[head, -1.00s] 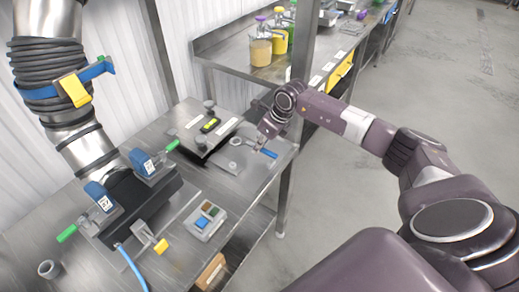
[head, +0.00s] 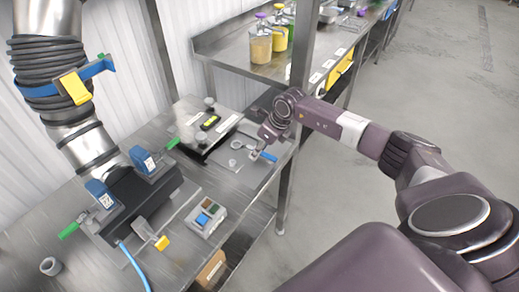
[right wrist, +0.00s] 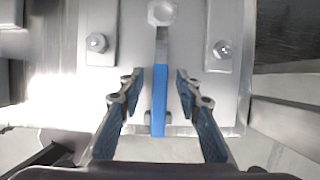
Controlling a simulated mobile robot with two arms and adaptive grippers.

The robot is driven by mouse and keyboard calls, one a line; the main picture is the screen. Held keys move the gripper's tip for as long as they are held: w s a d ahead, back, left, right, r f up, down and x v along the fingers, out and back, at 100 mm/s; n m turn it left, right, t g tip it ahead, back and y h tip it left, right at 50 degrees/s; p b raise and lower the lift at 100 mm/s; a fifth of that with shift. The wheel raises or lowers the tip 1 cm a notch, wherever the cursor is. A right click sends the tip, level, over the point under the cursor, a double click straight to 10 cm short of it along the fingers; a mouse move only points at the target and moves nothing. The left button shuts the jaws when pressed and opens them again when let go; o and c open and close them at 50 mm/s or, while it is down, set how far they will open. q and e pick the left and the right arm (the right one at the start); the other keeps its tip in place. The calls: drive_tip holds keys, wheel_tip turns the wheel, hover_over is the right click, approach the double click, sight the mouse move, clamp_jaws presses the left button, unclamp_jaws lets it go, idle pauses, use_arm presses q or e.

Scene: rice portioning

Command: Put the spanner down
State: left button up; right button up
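The spanner (head: 267,156) has a blue handle and a metal shank. It lies on a grey metal plate (head: 237,172) at the right end of the bench. In the right wrist view the spanner (right wrist: 158,100) points straight up the picture, its far end at a hexagonal metal head (right wrist: 162,12); I cannot tell whether it fits around that head. My right gripper (right wrist: 160,76) is open, one finger on each side of the handle with a gap to both. In the head view the right gripper (head: 255,152) is small beside the handle. My left gripper is not in view.
Two bolted blocks (right wrist: 97,43) (right wrist: 221,43) flank the shank. A large metal duct (head: 55,80) with clamps stands at left. A button box (head: 206,217) and a grey ring (head: 50,266) sit on the bench (head: 100,270). A second bench (head: 225,48) holds jars behind.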

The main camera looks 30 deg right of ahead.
drive_tip(key=shift+r, duration=0.1)
drive_tip(key=shift+r, duration=0.2)
drive_tip(key=b+v, duration=0.3)
drive_tip(key=v, duration=0.8)
drive_tip(key=shift+s+r+b, duration=0.2)
drive_tip(key=shift+r+b, duration=0.15)
